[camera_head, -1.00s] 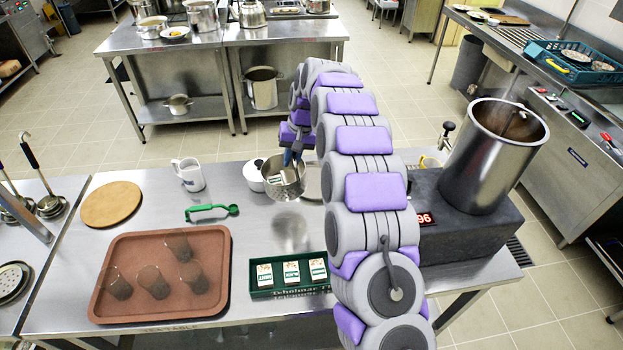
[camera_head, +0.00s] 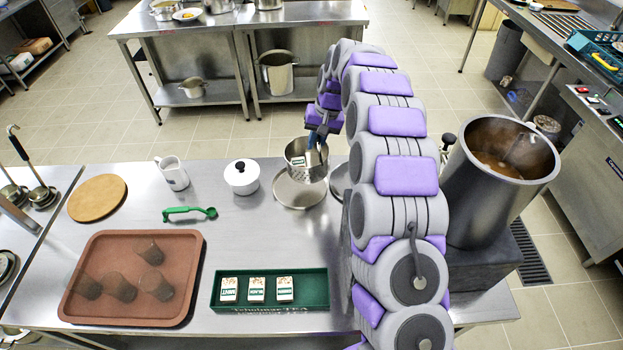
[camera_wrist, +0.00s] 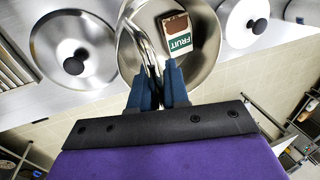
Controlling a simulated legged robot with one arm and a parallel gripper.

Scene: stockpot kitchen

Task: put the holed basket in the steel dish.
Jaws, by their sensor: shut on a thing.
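The holed basket (camera_head: 296,165) is a small steel vessel with a box marked FRUIT (camera_wrist: 179,37) in it. My gripper (camera_head: 314,150) is shut on its handle; in the wrist view the blue fingers (camera_wrist: 160,84) close on the bent metal handle (camera_wrist: 143,43). The steel dish (camera_head: 290,199) is a shallow round plate on the table. The basket is over its far part in the head view and hides some of it. I cannot tell how large any gap is. In the wrist view the basket hides the dish.
A white lidded pot (camera_head: 242,180) stands left of the dish. A steel lid with a black knob (camera_wrist: 73,66) lies on the other side, partly behind my arm. A green box of packets (camera_head: 318,290), a brown tray (camera_head: 190,250) and a tall steel stockpot (camera_head: 470,200) stand around.

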